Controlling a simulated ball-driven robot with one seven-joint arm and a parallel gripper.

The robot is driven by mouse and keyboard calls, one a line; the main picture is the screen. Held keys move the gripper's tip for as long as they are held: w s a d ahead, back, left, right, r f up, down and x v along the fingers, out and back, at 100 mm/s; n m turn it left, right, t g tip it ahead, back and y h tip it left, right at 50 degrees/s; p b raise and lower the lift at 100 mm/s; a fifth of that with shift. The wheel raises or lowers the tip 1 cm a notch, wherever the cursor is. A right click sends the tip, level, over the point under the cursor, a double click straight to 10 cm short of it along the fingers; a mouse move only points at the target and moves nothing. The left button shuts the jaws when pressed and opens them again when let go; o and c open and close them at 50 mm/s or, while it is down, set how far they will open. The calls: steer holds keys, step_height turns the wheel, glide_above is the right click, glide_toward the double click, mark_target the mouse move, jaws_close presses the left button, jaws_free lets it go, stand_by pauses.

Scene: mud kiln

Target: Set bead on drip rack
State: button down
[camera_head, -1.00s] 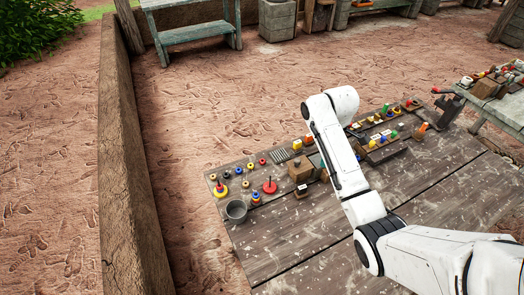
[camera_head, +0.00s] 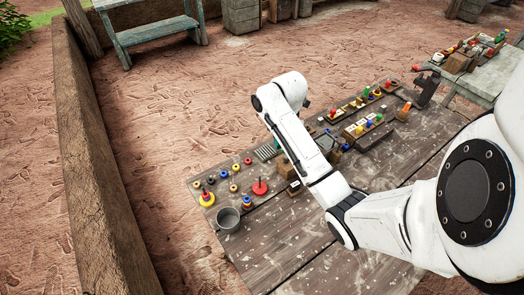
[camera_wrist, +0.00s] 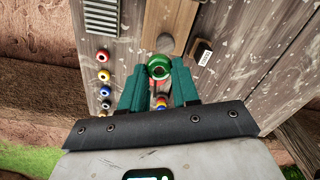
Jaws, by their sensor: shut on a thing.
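My gripper (camera_wrist: 157,72) has green fingers. It is shut on a shiny green bead (camera_wrist: 158,62), held at the fingertips in the wrist view. A grey slatted rack (camera_wrist: 101,17), which looks like the drip rack, lies at the upper left of the wrist view, ahead and left of the bead and apart from it. The rack also shows in the head view (camera_head: 267,151), on the table left of my arm. My gripper and the green bead are hidden behind my arm in the head view.
Several beads (camera_wrist: 103,56) stand in a line beside the rack. A wooden block (camera_wrist: 170,17) and a small labelled block (camera_wrist: 202,51) are close to the bead. A red disc with a peg (camera_head: 260,187) and a grey cup (camera_head: 228,219) stand on the table. The table's near boards are clear.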

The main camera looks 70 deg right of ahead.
mark_target(265, 152)
steer(key=w+d+f+b, duration=0.4)
steer(key=w+f+b, duration=0.1)
steer(key=w+d+f+b, duration=0.1)
steer(key=w+f+b, duration=0.1)
steer(key=w+b, duration=0.1)
steer(key=shift+d+f, duration=0.15)
steer(key=shift+d, duration=0.25)
steer(key=shift+w+d+f, duration=0.35)
steer(key=shift+w+f, duration=0.15)
steer(key=shift+f, duration=1.75)
steer(key=shift+f, duration=0.2)
steer(key=c, duration=0.8)
jaws_free()
steer(key=shift+r, duration=0.1)
